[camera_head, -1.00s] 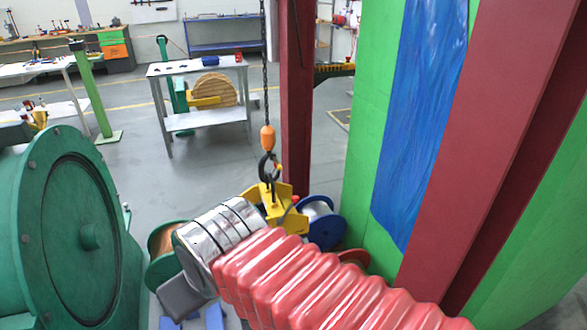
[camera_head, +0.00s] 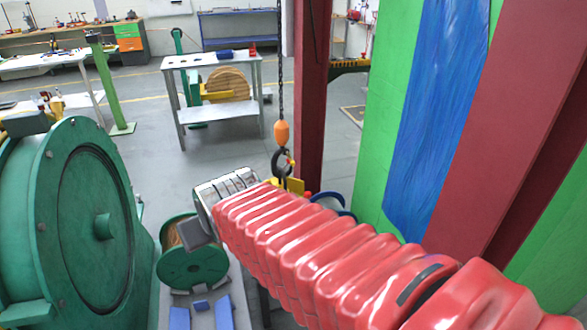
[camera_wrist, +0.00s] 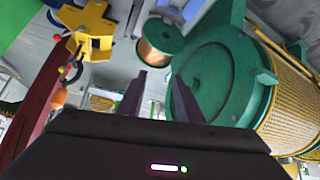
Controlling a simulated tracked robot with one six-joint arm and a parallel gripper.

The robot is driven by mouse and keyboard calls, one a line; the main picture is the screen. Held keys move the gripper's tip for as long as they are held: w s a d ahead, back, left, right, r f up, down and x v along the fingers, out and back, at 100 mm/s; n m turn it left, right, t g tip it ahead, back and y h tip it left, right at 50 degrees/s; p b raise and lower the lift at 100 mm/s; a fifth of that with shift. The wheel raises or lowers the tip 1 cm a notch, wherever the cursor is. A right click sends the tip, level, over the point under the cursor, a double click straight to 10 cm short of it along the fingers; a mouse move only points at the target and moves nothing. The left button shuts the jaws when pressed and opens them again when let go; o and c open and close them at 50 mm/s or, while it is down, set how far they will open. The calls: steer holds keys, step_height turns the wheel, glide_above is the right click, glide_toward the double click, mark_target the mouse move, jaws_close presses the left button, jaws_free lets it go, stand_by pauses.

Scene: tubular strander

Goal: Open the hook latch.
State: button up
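A dark hook (camera_head: 283,163) hangs under an orange block (camera_head: 281,133) on a chain (camera_head: 281,60). A small red and yellow latch piece (camera_head: 291,163) shows at the hook's right side; I cannot tell whether it is closed. A yellow bracket (camera_head: 294,186) below the hook is mostly hidden behind my arm. In the wrist view the hook (camera_wrist: 72,72) and yellow bracket (camera_wrist: 93,30) are at the upper left, apart from my gripper. My gripper (camera_wrist: 158,88) has two dark fingers spread apart with nothing between them, facing a spool and the floor.
A big green drum (camera_head: 100,225) stands at the left. A green spool (camera_head: 193,266) is below my wrist, and a blue spool (camera_head: 333,203) sits behind my arm. A dark red column (camera_head: 312,95) rises right of the chain. A workbench (camera_head: 210,62) stands behind.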

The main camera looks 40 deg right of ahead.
steer(key=w+d+f+m+t+h, duration=0.2)
steer(key=w+d, duration=0.8)
steer(key=d, duration=0.1)
steer(key=m+t+h, duration=0.5)
steer(key=m+t, duration=0.1)
glide_toward(293, 165)
steer(key=v, duration=0.5)
steer(key=shift+s+f, duration=0.15)
steer(key=x, duration=1.3)
steer(key=shift+w+d+r, duration=0.2)
steer(key=shift+w, duration=0.15)
steer(key=shift+c, duration=0.3)
